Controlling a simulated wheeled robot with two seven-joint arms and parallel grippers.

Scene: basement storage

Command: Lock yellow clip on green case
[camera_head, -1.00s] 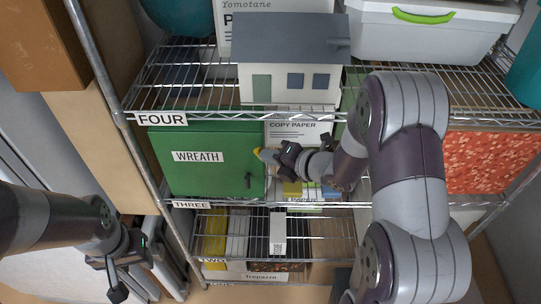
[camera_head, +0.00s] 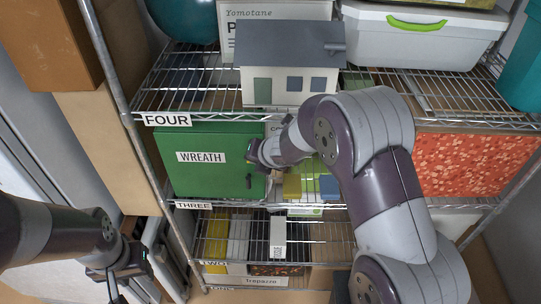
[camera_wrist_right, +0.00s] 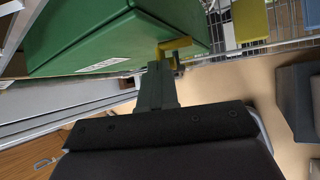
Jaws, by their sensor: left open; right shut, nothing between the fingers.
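The green case (camera_head: 210,155), labelled WREATH, sits on shelf three in the head view; it also fills the upper left of the right wrist view (camera_wrist_right: 110,40). In that wrist view the yellow clip (camera_wrist_right: 177,45) juts from the case's edge, just beyond my right fingertips. Whether they touch it I cannot tell. My right gripper (camera_wrist_right: 158,72) is shut and empty. In the head view my right gripper (camera_head: 256,154) is at the case's upper right and the clip is hidden. A dark latch (camera_head: 249,181) shows lower on the case front. My left gripper (camera_head: 116,280) is open, low at the left, away from the case.
Wire shelves and their front rails (camera_head: 345,204) surround the case. A model house (camera_head: 290,70) stands above on shelf four. Yellow and blue items (camera_head: 292,187) stand right of the case. A red-patterned box (camera_head: 475,163) is farther right. My right arm covers the middle right.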

